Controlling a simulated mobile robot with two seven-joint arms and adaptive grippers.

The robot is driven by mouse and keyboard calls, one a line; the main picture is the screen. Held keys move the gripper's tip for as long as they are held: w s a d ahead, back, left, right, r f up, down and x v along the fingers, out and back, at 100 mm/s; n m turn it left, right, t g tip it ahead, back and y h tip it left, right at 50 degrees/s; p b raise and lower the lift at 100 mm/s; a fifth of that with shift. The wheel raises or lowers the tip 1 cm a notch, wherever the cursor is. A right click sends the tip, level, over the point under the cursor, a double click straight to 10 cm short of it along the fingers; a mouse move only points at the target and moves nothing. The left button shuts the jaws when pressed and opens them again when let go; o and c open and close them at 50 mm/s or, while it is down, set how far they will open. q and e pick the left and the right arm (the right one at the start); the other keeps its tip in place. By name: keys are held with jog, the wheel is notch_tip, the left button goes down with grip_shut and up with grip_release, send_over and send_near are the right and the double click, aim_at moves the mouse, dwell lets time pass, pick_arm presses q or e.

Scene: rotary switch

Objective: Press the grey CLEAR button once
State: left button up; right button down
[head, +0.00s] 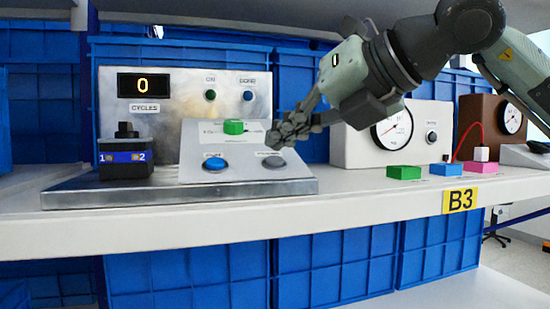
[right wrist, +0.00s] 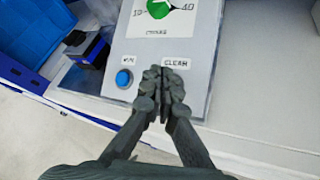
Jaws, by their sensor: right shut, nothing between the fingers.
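The grey CLEAR button (head: 273,162) sits at the lower right of the sloped panel (head: 195,142). A blue button (head: 214,163) is to its left, also in the right wrist view (right wrist: 124,78). My right gripper (head: 280,137) is shut and empty, with its fingertips just above the grey button in the head view. In the right wrist view the shut fingers (right wrist: 163,78) lie just below the CLEAR label (right wrist: 176,63) and hide the button. I cannot tell whether they touch it. My left gripper is not in view.
A green knob (head: 233,127) is higher on the panel. A display (head: 143,85) behind reads 0. A black box (head: 125,158) with a switch stands at left. A white gauge box (head: 358,148) and coloured blocks (head: 404,172) stand at right on the shelf (head: 370,192).

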jog(key=r, duration=0.1)
jog(key=s+r+p, duration=0.1)
jog(key=r, duration=0.1)
jog(key=r+p, duration=0.1)
jog(key=shift+s+d+r, duration=0.25)
jog(key=shift+s+r, duration=0.05)
jog(key=shift+s, duration=0.1)
dwell(0.4)
